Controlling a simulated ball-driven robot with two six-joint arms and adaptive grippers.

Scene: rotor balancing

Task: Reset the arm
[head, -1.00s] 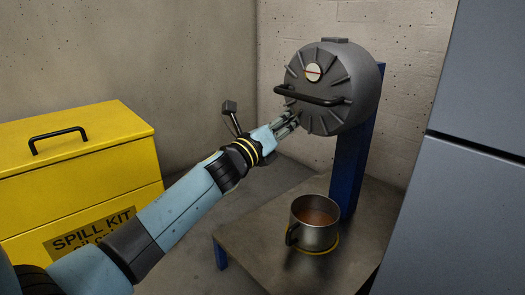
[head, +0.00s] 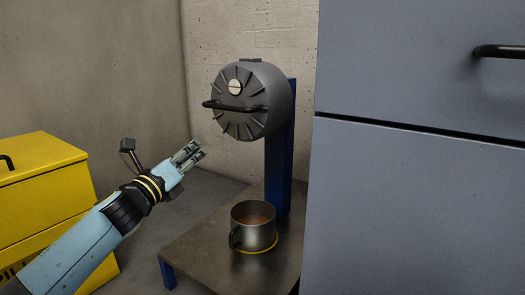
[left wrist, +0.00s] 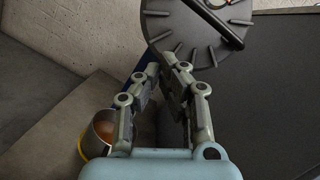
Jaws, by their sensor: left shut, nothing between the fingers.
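My left gripper (head: 190,154) is shut and empty, in the air in front of and to the left of the grey round rotor housing (head: 245,100). It stands apart from the housing and its black bar handle (head: 236,107). In the left wrist view the gripper's fingers (left wrist: 167,72) point toward the housing's ribbed face (left wrist: 190,22). A metal mug (head: 254,228) with brown liquid stands upright below the housing, and it also shows in the left wrist view (left wrist: 99,137). My right gripper is not in view.
The mug rests on a yellow ring on a grey bench (head: 205,250). A blue post (head: 279,160) holds the housing. A yellow box (head: 45,175) stands at left. A tall grey-blue cabinet (head: 415,190) with a black handle fills the right side. Bare floor shows between box and bench.

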